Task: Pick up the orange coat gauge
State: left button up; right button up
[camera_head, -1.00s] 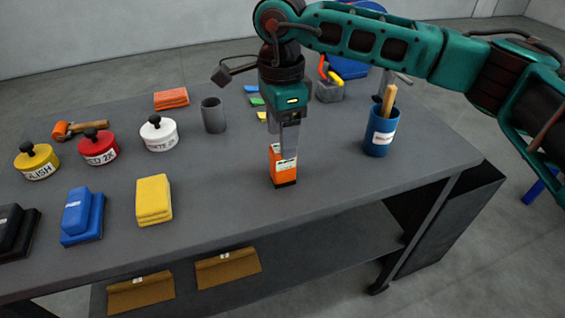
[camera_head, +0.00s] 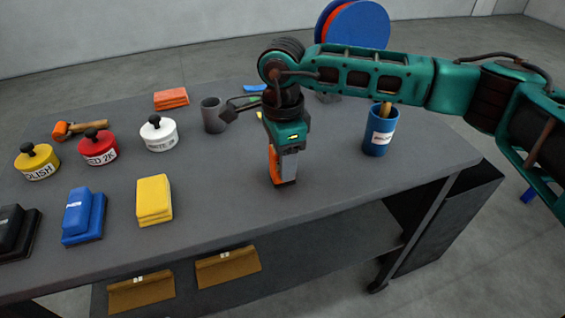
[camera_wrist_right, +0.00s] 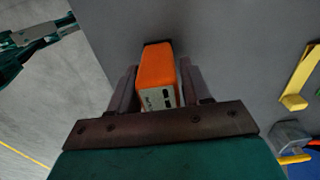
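The orange coat gauge (camera_head: 274,167) stands upright on the grey table (camera_head: 225,215), near its front edge right of the middle. It is a small orange box with a dark base; my right gripper hides most of it in the head view. My right gripper (camera_head: 284,180) points down over the gauge. In the right wrist view the gauge (camera_wrist_right: 157,75) lies between the two fingers of my right gripper (camera_wrist_right: 155,88). The fingers are apart, one on each side, with a narrow gap visible at least on the left. My left gripper is not in view.
A blue cup (camera_head: 380,140) with a wooden-handled tool stands to the right. A grey cup (camera_head: 213,115) stands behind left. A yellow block (camera_head: 154,199), a blue block (camera_head: 82,216) and lidded tins (camera_head: 158,134) are on the left. The table between the yellow block and gauge is clear.

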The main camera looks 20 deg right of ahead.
jog(key=c, duration=0.8)
jog(key=shift+o, duration=0.2)
